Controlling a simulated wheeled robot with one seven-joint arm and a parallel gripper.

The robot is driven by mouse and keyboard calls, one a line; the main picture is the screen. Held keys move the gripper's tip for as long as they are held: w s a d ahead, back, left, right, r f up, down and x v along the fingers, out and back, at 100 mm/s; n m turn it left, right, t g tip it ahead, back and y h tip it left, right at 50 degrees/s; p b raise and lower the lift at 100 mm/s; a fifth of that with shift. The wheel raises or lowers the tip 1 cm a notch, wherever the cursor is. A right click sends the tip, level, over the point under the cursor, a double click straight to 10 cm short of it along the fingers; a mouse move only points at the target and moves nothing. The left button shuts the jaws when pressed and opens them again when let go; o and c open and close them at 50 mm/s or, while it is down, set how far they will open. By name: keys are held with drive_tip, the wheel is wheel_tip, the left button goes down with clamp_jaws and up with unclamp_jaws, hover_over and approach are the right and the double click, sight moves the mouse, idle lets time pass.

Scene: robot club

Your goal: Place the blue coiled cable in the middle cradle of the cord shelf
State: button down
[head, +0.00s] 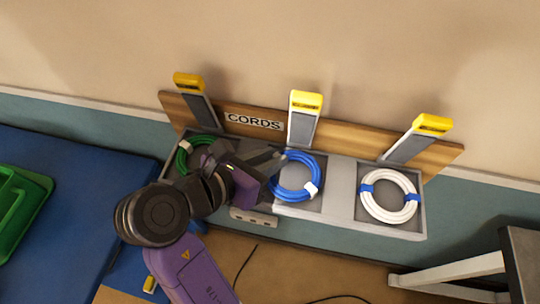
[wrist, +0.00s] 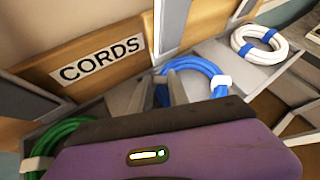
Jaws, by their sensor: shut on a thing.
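The blue coiled cable (head: 298,177), with a white tie, is at the middle cradle of the grey cord shelf (head: 337,190). It lies roughly flat there, and I cannot tell whether it rests fully on the cradle floor. My gripper (head: 279,160) reaches in from the left and is shut on the left side of the coil. In the wrist view the fingers (wrist: 171,90) pinch the blue coil (wrist: 205,76). The gripper body hides part of the shelf between the left and middle cradles.
A green coil (head: 193,152) is in the left cradle, partly behind my arm. A white coil (head: 389,195) with blue ties is in the right cradle. Yellow-topped uprights (head: 305,115) stand along the wooden back board. A stool or table (head: 510,262) is at lower right.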

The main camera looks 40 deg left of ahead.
drive_tip(key=c, duration=1.5)
unclamp_jaws()
drive_tip(key=shift+s, duration=0.1)
drive_tip(key=v, duration=1.2)
drive_tip(key=shift+p, duration=0.4)
